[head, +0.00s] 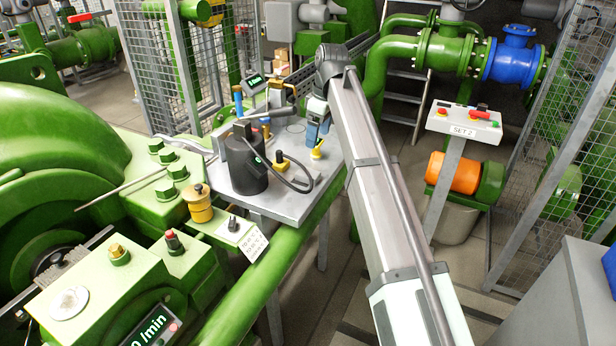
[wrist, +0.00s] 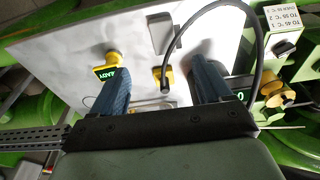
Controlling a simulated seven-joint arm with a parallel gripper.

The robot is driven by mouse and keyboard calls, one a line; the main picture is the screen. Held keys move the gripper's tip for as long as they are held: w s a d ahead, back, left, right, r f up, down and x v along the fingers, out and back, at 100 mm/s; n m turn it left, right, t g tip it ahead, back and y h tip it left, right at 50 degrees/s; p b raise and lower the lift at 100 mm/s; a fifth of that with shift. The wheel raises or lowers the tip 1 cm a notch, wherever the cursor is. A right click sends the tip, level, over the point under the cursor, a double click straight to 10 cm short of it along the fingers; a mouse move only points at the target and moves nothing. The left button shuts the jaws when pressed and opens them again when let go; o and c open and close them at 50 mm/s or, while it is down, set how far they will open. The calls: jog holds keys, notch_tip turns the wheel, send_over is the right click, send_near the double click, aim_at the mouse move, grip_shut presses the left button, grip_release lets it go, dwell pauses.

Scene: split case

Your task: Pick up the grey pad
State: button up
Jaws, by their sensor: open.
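The grey pad (wrist: 161,33) is a dark grey rectangular block on the pale table top in the wrist view. It lies beyond my fingertips, roughly in line with the gap between them, and is not touching them. In the head view my gripper (head: 318,130) is above the back right part of the table, partly hidden by my arm.
A black cable (wrist: 256,60) loops close by the pad. A yellow-based knob (wrist: 163,78) stands between my fingers' lines, and a yellow piece with a green display (wrist: 107,68) is near the left finger. A black cylinder (head: 246,170) stands on the grey table (head: 290,208).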

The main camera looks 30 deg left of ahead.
send_over(308, 173)
jog(key=d, duration=0.1)
jog(key=f, duration=0.8)
jog(key=shift+w+d, duration=0.2)
jog(key=shift+w, duration=0.05)
jog(key=shift+s+a+f, duration=0.1)
jog(key=shift+a+f, duration=0.1)
jog(key=shift+f, duration=0.65)
jog(key=shift+s+a+f, duration=0.1)
jog(key=shift+a+f, duration=0.15)
jog(key=shift+f, duration=0.65)
jog(key=shift+a+f, duration=0.2)
jog(key=shift+f, duration=0.65)
jog(key=shift+c, duration=0.3)
jog(key=shift+r, duration=0.1)
jog(key=c, duration=1.2)
